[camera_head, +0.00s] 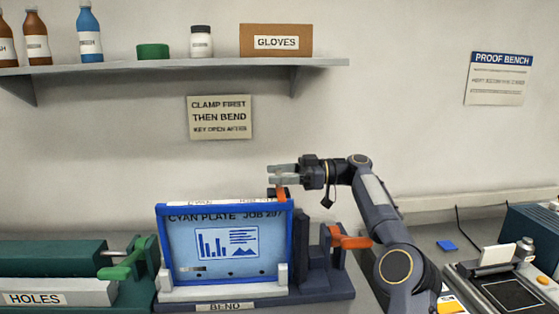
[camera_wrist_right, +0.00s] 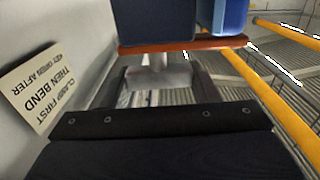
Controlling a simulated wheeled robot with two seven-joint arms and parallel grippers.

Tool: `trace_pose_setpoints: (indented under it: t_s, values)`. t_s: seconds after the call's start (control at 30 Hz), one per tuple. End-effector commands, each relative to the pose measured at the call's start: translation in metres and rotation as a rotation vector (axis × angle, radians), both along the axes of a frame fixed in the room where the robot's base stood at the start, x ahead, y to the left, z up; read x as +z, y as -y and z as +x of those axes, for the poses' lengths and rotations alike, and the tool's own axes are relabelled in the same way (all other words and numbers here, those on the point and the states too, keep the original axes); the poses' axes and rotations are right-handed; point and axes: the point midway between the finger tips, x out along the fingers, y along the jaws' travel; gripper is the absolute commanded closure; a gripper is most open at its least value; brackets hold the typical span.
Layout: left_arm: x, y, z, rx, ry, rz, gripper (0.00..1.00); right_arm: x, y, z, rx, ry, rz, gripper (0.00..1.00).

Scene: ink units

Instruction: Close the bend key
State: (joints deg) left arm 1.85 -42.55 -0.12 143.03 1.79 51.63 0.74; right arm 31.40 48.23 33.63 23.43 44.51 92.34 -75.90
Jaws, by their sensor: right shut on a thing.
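The bend unit (camera_head: 325,287) is dark blue with a BEND label, and a blue-framed cyan plate (camera_head: 222,246) stands upright in it. My right gripper (camera_head: 280,176) is above the plate's upper right corner, its fingers pointing left. It is shut on an orange piece (camera_head: 279,193), apparently the bend key, mostly hidden by the fingers and the plate frame. In the right wrist view an orange bar (camera_wrist_right: 185,45) lies across the fingertips. A second orange handle (camera_head: 350,241) sticks out at the unit's right side. My left gripper is not in view.
A green HOLES unit (camera_head: 50,262) with a green handle (camera_head: 125,262) stands at left. A wall sign (camera_head: 220,117) reads CLAMP FIRST THEN BEND. A shelf (camera_head: 170,67) with bottles hangs above. A small device (camera_head: 505,290) is at right.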

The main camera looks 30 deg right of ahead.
Motion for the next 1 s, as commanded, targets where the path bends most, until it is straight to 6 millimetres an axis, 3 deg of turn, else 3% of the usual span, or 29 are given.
trace_pose_setpoints:
  t_s: [0.53,0.57,0.6,0.7,1.0]
  values:
    - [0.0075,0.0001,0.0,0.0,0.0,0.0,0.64,-0.0029,-0.0005,-0.0004,0.025,-0.005,0.002,0.86]
    - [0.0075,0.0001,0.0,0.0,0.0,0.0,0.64,-0.0029,-0.0005,-0.0004,0.025,-0.005,0.002,0.43]
    - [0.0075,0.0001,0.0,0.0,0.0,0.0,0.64,-0.0028,-0.0005,-0.0005,0.025,-0.005,0.002,0.38]
    - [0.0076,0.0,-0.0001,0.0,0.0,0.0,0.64,-0.0022,-0.0004,-0.0005,0.024,-0.004,0.001,0.25]
    - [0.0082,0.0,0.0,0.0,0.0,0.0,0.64,-0.0009,0.0012,-0.0007,0.021,-0.002,0.002,0.24]
